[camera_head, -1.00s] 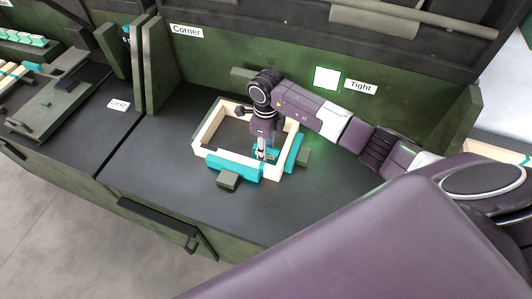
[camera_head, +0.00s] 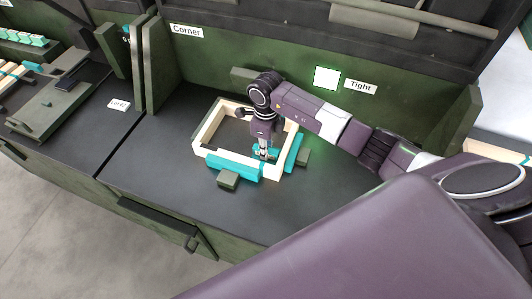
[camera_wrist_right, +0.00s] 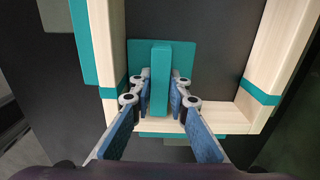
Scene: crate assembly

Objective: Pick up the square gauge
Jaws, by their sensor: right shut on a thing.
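The square gauge is a teal square plate with a raised upright bar as its handle; it shows in the right wrist view (camera_wrist_right: 160,62). It lies inside a corner of the wooden frame (camera_head: 208,127), near the frame's front right in the head view. My right gripper (camera_head: 264,152) reaches down from above into that corner. In the right wrist view the two fingers (camera_wrist_right: 160,86) are shut on the gauge's bar, one on each side. In the head view the gripper hides much of the gauge. My left gripper is not in view.
Teal strips band the frame's outside. Dark green blocks (camera_head: 228,180) sit against it. A green back wall (camera_head: 220,70) carries labels "Corner" and "Tight". Upright green panels (camera_head: 160,65) stand at the left. The dark bench top (camera_head: 150,160) is clear left of the frame.

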